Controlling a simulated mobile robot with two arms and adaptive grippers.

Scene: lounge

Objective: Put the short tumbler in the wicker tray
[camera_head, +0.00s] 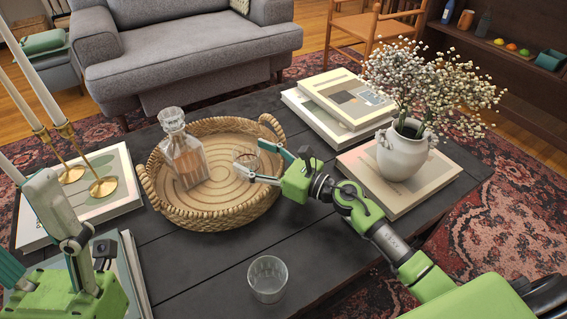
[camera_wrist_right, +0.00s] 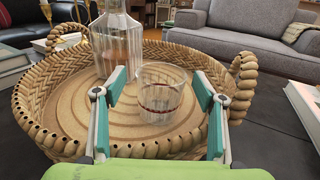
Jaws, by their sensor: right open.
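A clear short tumbler (camera_head: 246,160) is upright inside the round wicker tray (camera_head: 165,205), right of the decanter. It also shows in the right wrist view (camera_wrist_right: 161,98), between the teal finger pads, with a gap on each side. My right gripper (camera_head: 265,164) is open over the right part of the tray, its fingers around the tumbler. Another clear glass (camera_head: 267,280) stands on the dark table in front of the tray. My left gripper (camera_head: 45,240) is at the lower left, away from the tray; its jaw opening is unclear.
A stoppered glass decanter (camera_head: 183,155) stands in the tray. Brass candlesticks (camera_head: 103,186) stand on a book at left. Stacked books (camera_head: 340,105) and a white flower vase (camera_head: 403,155) are at right. The table (camera_head: 195,280) is bare around the front glass.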

